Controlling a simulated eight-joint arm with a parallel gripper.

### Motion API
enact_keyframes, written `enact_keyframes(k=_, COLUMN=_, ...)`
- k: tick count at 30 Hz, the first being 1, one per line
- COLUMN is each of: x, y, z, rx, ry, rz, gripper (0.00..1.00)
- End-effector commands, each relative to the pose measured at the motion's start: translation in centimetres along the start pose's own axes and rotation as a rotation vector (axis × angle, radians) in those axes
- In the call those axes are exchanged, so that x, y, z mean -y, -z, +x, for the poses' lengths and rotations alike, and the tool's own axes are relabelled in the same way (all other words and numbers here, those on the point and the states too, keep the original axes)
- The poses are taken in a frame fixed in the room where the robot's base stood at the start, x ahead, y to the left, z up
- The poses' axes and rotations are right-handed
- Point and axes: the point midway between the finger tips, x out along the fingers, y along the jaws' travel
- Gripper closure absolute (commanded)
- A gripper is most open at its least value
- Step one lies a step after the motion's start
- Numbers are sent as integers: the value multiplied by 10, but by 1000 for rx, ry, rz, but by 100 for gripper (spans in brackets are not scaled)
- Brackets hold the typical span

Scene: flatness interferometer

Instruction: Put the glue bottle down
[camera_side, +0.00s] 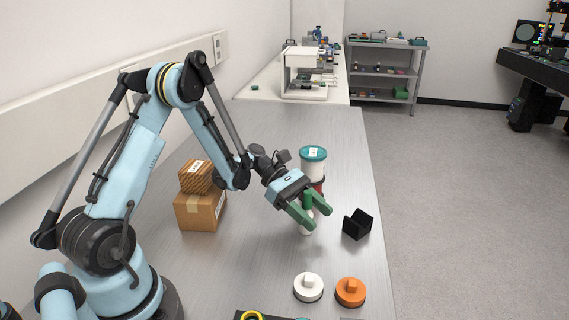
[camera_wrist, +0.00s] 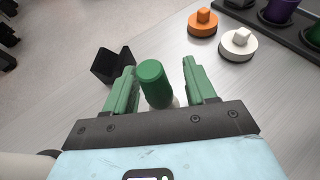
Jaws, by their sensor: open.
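The glue bottle shows a green cap (camera_wrist: 153,82) between my fingers in the wrist view, with a bit of white body behind it. In the side view the white lower part of the bottle (camera_side: 306,228) shows at the bench top, just below my fingers, and looks upright. My gripper (camera_side: 318,217) is open around the upper part of the bottle. In the wrist view there are gaps between the cap and both green fingers (camera_wrist: 158,72). The fingers partly hide the bottle in the side view.
A black angled block (camera_side: 357,224) stands right of the bottle. A teal-lidded container (camera_side: 313,163) stands close behind my gripper. White (camera_side: 308,287) and orange (camera_side: 350,292) knobbed discs lie in front. Cardboard boxes (camera_side: 201,209) are at left. The bench's right edge is near the block.

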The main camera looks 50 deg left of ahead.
Motion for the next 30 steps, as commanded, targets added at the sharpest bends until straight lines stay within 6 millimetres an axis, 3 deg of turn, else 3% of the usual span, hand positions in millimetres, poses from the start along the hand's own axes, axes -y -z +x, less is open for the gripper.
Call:
enact_keyframes(k=8, x=0, y=0, z=-32, rx=0, ry=-5, rz=-3, gripper=45)
enact_keyframes(k=18, x=0, y=-47, z=-49, rx=0, ry=0, rz=0, gripper=45)
enact_keyframes(k=25, x=0, y=-63, z=-56, rx=-1, ry=0, rz=2, gripper=45)
enact_keyframes(k=30, x=4, y=-72, z=-50, rx=-65, ry=-9, rz=72, gripper=45)
